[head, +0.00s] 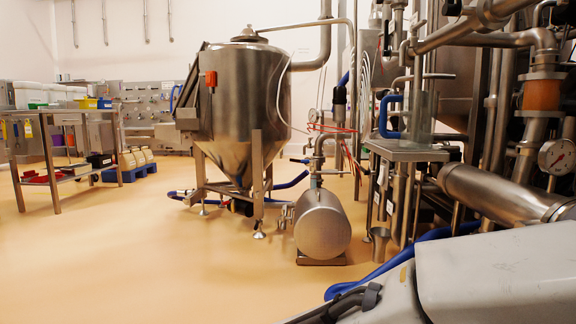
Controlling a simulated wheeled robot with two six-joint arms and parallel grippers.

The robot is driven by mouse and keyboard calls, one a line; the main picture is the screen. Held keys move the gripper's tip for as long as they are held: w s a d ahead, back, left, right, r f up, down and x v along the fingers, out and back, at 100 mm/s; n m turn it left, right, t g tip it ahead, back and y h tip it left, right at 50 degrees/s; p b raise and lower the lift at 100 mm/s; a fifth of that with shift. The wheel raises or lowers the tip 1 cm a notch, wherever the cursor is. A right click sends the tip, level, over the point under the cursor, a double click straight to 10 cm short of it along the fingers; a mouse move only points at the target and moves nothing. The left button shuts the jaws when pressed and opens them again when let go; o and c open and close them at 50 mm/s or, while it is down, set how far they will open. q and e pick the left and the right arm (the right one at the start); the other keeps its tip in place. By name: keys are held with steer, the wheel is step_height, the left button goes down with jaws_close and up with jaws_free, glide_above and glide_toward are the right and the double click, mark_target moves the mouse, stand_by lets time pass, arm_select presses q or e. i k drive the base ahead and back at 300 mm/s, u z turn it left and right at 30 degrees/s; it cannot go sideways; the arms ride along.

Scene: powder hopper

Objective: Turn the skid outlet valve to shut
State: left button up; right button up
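The piping skid (500,190) fills the right side of the head view, a crowd of steel pipes and fittings. A blue handle (384,116) shows at its left side, above a small steel shelf (405,150). Neither of my grippers is in view. A pale grey part, probably mine, fills the bottom right corner and hides the floor there.
A conical steel hopper (240,100) stands on legs at centre. A cylindrical steel pump (322,225) sits low on the floor right of it. Blue hoses (395,262) run along the floor by the skid. A bench (60,130) stands at left. Floor at front left is clear.

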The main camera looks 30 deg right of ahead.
mark_target(377, 170)
steer(key=u, duration=0.4)
steer(key=i, duration=0.45)
steer(key=z, duration=1.9)
